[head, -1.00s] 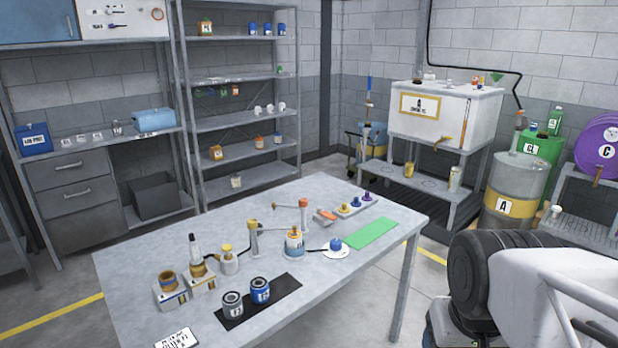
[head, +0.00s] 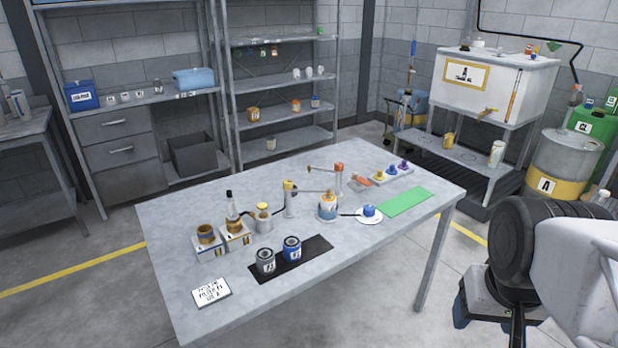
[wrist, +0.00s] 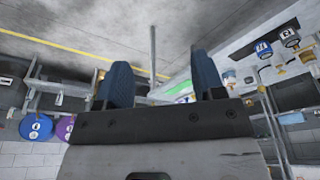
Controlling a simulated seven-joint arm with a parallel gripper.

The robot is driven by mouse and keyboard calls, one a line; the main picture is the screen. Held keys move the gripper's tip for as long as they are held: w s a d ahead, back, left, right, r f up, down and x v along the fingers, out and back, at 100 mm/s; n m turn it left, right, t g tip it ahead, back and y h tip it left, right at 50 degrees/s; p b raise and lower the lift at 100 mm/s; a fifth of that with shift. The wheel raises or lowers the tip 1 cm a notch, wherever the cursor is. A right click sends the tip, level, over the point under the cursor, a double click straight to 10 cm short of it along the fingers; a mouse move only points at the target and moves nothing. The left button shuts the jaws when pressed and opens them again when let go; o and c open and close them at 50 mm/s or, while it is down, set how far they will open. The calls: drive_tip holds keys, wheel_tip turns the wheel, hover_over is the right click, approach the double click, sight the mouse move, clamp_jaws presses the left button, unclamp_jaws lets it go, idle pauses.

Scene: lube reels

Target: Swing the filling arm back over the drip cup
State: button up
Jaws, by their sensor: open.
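A second post with an orange cap (head: 339,180) carries a thin arm (head: 322,170) pointing left over bare table. I cannot tell which of these is the filling arm, nor which vessel is the drip cup. My gripper (wrist: 160,82) is open and empty in the wrist view, its two blue fingers spread, away from the posts.
Two cans (head: 278,254) stand on a black mat. Bottles stand left. The table's (head: 345,262) front right is clear.

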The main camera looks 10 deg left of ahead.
drive_tip(key=w+a+r+n, duration=0.1)
drive_tip(key=w+a+r, duration=0.15)
drive_tip(key=w, duration=0.55)
drive_tip(key=w+a+r, duration=0.2)
drive_tip(key=w+r, duration=0.1)
drive_tip(key=w, duration=0.5)
drive_tip(key=n+g, duration=0.3)
drive_tip(key=n, duration=0.1)
hover_over(288, 181)
drive_tip(key=f, duration=1.4)
drive_tip(key=shift+s+d+f, duration=0.15)
drive_tip(key=shift+d+f, duration=0.05)
drive_tip(key=shift+f, duration=0.2)
drive_tip(key=shift+a+f, duration=0.2)
drive_tip(key=shift+a, duration=0.1)
drive_tip(key=shift+f, duration=0.1)
drive_tip(key=shift+f, duration=3.8)
clamp_jaws()
